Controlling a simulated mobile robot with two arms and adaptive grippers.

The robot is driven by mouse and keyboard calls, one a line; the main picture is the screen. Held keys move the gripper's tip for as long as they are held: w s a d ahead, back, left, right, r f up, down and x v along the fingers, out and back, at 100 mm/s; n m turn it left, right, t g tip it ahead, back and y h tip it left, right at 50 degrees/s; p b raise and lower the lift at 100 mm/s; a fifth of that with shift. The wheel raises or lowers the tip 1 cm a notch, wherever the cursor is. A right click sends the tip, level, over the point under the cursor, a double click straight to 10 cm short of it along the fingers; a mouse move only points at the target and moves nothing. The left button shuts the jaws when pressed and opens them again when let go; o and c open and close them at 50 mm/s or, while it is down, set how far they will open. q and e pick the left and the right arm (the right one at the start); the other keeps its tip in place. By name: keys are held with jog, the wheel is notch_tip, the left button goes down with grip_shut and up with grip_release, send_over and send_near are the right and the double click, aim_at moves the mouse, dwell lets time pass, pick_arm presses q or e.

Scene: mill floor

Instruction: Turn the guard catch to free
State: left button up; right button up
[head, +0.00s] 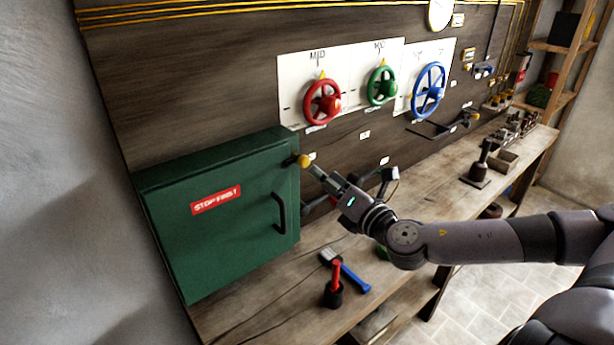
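The guard is a dark green box (190,250) at the left end of the bench, with a red label reading "STOP FIRST" (215,200) and a dark handle (280,213). Its door is shut. The catch (304,161) shows as a yellow knob at the guard's upper right corner. My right gripper (317,171) comes in from the right, with its fingertips right at the knob. I cannot tell whether they touch it or how far apart they are. My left gripper is not in view.
Red (322,102), green (382,86) and blue (429,90) handwheels sit on the wall panel. On the bench (235,325), a blue-handled brush (352,278) and a red-handled tool in a dark cup (333,293) lie below my arm. Small items stand at the far right.

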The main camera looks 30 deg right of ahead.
aim_at(306, 164)
jog(key=shift+w+d+r+b, duration=0.15)
jog(key=shift+w+b, duration=0.1)
jog(key=shift+w, duration=0.35)
jog(key=shift+w+a+r+b, duration=0.1)
jog(key=shift+w+r+b, duration=0.1)
jog(key=shift+w, duration=0.35)
jog(key=w+p, duration=0.2)
jog(key=w, duration=0.2)
jog(key=shift+f, duration=0.1)
jog(key=shift+w+f, duration=0.2)
jog(key=shift+w, duration=0.4)
jog(key=shift+c, duration=0.3)
grip_shut()
